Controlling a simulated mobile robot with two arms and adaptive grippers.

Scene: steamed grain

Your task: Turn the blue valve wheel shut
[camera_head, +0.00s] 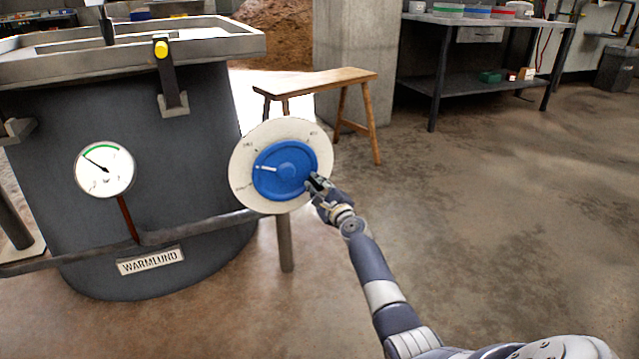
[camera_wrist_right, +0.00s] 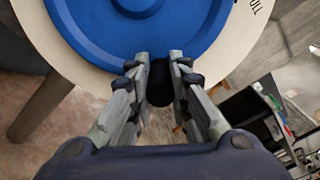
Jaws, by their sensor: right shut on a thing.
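The blue valve wheel (camera_head: 285,170) sits in front of a round cream dial plate (camera_head: 240,165) on a post, right of the dark vat. A white pointer mark on the wheel points left. My right gripper (camera_head: 315,183) is at the wheel's lower right rim, shut on a small dark part there. In the right wrist view, the fingers of my right gripper (camera_wrist_right: 160,65) close on a black handle (camera_wrist_right: 160,82) at the edge of the blue wheel (camera_wrist_right: 150,35). The word ending "ULL" shows on the plate. My left gripper is not in view.
The dark vat (camera_head: 60,220) with a pressure gauge (camera_head: 104,169) and a "WARMLUND" plate (camera_head: 151,261) stands at left. A pipe (camera_head: 200,229) runs low across it. A wooden bench (camera_head: 316,82) stands behind the wheel. The floor at right is clear.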

